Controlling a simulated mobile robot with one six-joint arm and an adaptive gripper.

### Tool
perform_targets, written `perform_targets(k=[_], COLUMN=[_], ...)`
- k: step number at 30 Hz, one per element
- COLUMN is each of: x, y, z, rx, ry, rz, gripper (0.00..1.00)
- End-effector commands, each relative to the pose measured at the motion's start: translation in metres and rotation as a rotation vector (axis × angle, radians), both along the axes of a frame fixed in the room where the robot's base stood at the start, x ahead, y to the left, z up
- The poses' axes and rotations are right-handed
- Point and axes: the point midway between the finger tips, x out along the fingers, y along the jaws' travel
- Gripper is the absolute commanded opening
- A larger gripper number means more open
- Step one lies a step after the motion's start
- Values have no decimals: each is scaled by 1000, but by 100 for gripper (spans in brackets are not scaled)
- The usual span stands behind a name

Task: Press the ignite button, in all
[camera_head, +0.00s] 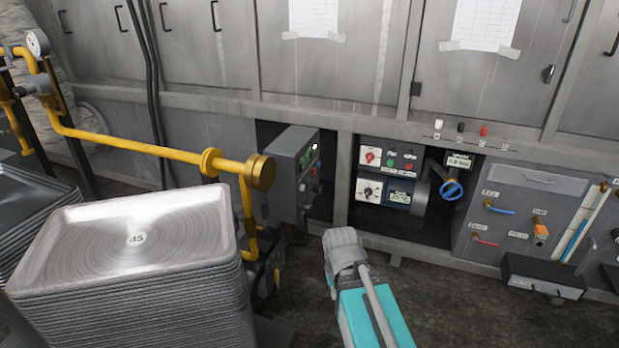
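No label reading "ignite" can be made out in the camera_head view. A control panel (376,173) in the middle recess has a red knob (370,157), a green button (391,163), a red button (408,165) and a second dial (369,192). A grey control box (287,176) left of it carries small buttons and a green display on its right face, seen edge-on. My teal arm reaches up from the bottom, its grey end (345,250) in front of and below the panel in the picture. Fingers cannot be made out there.
A tall stack of metal pans (140,235) stands at the left. A yellow pipe (130,142) with a gauge (37,43) runs behind it to the grey box. A blue handwheel (451,190) and a valve panel (522,200) are at the right.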

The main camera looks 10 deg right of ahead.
Motion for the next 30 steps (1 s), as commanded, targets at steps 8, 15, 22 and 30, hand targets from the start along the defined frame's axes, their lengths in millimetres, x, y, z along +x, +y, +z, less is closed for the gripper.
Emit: perform_targets(k=[8,15,22,30], x=[0,0,0,0], y=[0,0,0,0], z=[39,44,43,43], rx=[0,0,0,0], ry=[0,0,0,0], rz=[0,0,0,0], gripper=[0,0,0,0])
